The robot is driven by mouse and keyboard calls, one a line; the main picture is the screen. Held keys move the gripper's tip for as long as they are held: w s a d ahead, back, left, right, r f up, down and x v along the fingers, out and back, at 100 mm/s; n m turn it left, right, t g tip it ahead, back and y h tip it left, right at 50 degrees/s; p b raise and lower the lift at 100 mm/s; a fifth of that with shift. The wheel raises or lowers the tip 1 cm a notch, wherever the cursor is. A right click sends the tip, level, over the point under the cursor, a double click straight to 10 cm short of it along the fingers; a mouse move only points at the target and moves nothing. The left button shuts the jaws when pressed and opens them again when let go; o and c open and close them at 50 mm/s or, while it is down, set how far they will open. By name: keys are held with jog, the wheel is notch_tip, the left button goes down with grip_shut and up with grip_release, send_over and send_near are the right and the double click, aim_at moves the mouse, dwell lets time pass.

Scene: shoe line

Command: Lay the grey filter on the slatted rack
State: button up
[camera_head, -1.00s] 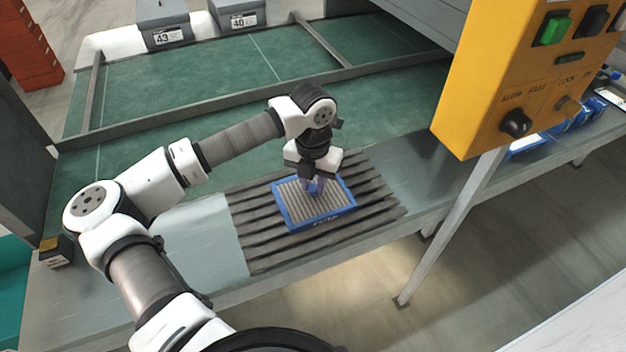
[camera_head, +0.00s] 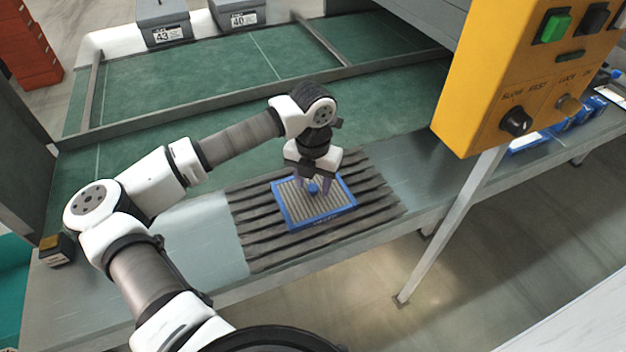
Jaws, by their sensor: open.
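The grey filter (camera_head: 330,205), a pleated panel in a blue frame with a small blue knob in its middle, lies flat on the slatted rack (camera_head: 375,185). The rack's dark slats show on all sides of it. My gripper (camera_head: 313,190) is open over the filter's middle, with its fingers on either side of the blue knob. I cannot tell whether the fingertips touch the filter.
A yellow control box (camera_head: 530,75) hangs at the upper right on a slanted metal post (camera_head: 450,225). A green conveyor belt (camera_head: 190,90) runs behind the rack. Blue boxes (camera_head: 580,117) lie at the far right. The metal bench (camera_head: 195,240) is bare left of the rack.

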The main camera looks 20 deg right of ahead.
aim_at(313, 187)
notch_tip(313, 187, up, 12)
jog(key=b, duration=0.2)
jog(key=shift+b, duration=0.4)
